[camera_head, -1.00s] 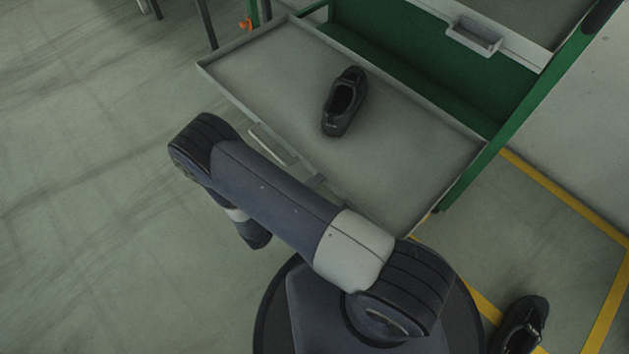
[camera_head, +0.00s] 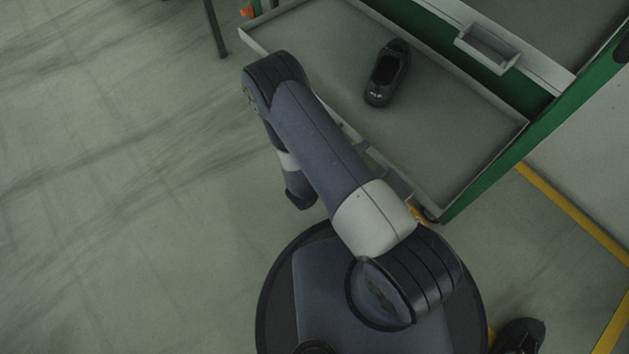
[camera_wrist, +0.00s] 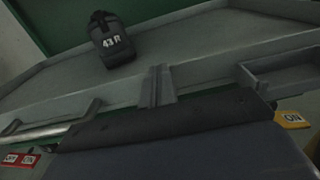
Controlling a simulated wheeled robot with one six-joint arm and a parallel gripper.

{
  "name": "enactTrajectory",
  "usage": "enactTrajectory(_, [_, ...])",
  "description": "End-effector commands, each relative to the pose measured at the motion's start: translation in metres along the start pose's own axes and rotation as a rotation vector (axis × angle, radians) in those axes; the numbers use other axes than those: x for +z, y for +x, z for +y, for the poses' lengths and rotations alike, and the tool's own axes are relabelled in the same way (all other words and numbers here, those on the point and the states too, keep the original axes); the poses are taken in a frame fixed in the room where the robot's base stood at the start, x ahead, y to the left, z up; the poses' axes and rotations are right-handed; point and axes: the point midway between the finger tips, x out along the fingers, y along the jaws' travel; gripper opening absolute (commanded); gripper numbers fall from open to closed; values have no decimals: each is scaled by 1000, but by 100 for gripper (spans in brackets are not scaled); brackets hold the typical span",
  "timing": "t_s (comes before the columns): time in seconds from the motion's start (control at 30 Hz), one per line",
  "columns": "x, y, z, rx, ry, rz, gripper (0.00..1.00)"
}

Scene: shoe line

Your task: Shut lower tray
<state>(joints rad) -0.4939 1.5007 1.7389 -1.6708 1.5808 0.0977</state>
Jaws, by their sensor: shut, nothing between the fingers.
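The lower tray (camera_head: 460,150) is a shallow grey tray, pulled part-way out of the green rack (camera_head: 500,160). A black shoe (camera_head: 388,75) lies in it; its heel (camera_wrist: 112,44) reads "43 R" in the wrist view. My gripper (camera_wrist: 157,85) is shut and empty, its fingers at the tray's front wall (camera_wrist: 205,75) in the wrist view. They seem to touch it, though the contact is unclear. In the head view my arm hides the gripper and part of the tray front.
An upper tray with a grey handle (camera_head: 488,48) sits above. Open floor lies left.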

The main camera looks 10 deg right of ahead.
Motion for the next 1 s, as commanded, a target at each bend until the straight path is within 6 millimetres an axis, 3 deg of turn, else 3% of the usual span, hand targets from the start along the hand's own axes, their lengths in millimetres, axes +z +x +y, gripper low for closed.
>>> enactTrajectory(0.2, [-1, 44, -2, -7, 1, 0, 0])
enactTrajectory(0.4, [0, 71, -1, -4, 0, 0, 0])
enactTrajectory(0.63, [0, 84, 0, -2, 1, 0, 0])
enactTrajectory(1.0, [1, 88, 2, -1, 6, -2, 0])
